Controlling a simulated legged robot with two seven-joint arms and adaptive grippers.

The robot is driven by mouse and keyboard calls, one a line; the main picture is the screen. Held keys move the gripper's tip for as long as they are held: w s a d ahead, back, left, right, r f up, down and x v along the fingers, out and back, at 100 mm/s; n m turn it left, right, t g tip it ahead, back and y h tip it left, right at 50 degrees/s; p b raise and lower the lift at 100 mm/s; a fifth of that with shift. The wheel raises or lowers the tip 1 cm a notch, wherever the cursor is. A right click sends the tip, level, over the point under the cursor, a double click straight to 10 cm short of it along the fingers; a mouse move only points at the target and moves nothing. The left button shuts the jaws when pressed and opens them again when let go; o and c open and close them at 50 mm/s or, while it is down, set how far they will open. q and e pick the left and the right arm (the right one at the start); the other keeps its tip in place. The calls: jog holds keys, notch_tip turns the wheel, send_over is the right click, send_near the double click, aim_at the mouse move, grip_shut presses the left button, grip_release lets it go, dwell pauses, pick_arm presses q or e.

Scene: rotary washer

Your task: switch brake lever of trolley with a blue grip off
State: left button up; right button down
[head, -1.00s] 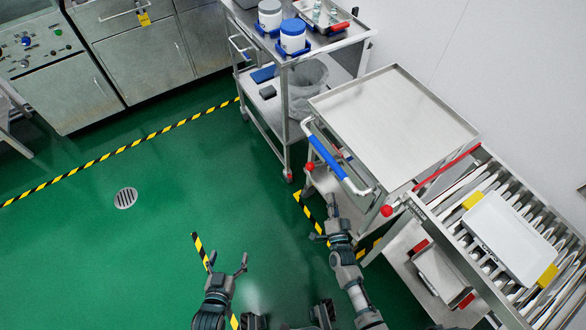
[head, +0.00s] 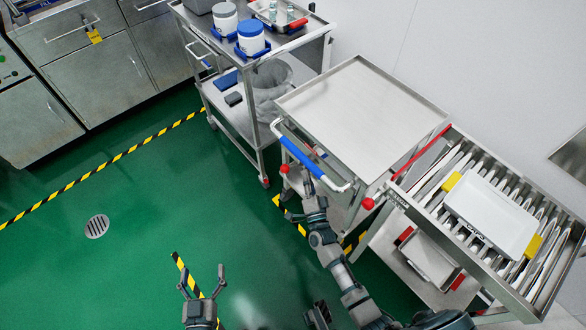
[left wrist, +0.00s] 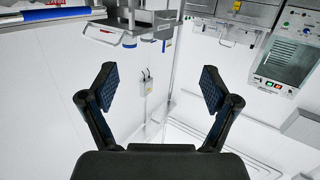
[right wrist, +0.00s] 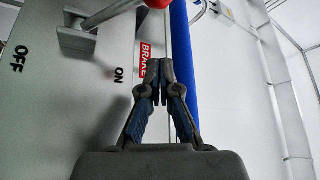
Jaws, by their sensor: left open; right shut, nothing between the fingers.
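The trolley (head: 365,105) stands right of centre in the head view, with its blue grip (head: 301,158) along the near left side. The grip is also a blue bar in the right wrist view (right wrist: 184,90). The brake lever is a metal rod (right wrist: 112,14) with a red knob (right wrist: 156,3), partly cut off above. It slants toward the ON side, away from OFF. My right gripper (head: 307,182) is shut and empty below the grip; its fingertips (right wrist: 160,65) lie below the knob in the picture, apart from it. My left gripper (head: 203,276) is open and empty over the floor.
A second trolley (head: 240,105) with jars stands behind left. A roller-topped cart (head: 400,205) with a white tray (head: 490,215) stands to the right; another red knob (head: 368,203) shows near its corner. The green floor at left is clear.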

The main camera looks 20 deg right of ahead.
aim_at(291, 167)
jog(key=b+x, duration=0.1)
jog(key=x, duration=0.4)
jog(key=shift+w, duration=0.4)
pick_arm(q)
jog(key=shift+w+d+r+t+h+b, duration=0.15)
jog(key=shift+r+t+h+b, duration=0.1)
jog(key=shift+r+t, duration=0.8)
jog(key=shift+d+r+t+h+b, duration=0.15)
jog(key=shift+r+t+h, duration=0.1)
jog(key=shift+r+t, duration=0.8)
pick_arm(e)
jog(key=shift+s+a+f, duration=0.2)
jog(key=shift+a+f, duration=0.3)
jog(key=shift+a, duration=0.35)
jog(key=shift+s+a+f, duration=0.2)
jog(key=shift+a+f, duration=0.3)
jog(key=shift+a, duration=0.35)
pick_arm(q)
jog(key=shift+r, duration=0.25)
jog(key=shift+f, duration=0.1)
pick_arm(e)
jog(key=shift+f, duration=0.1)
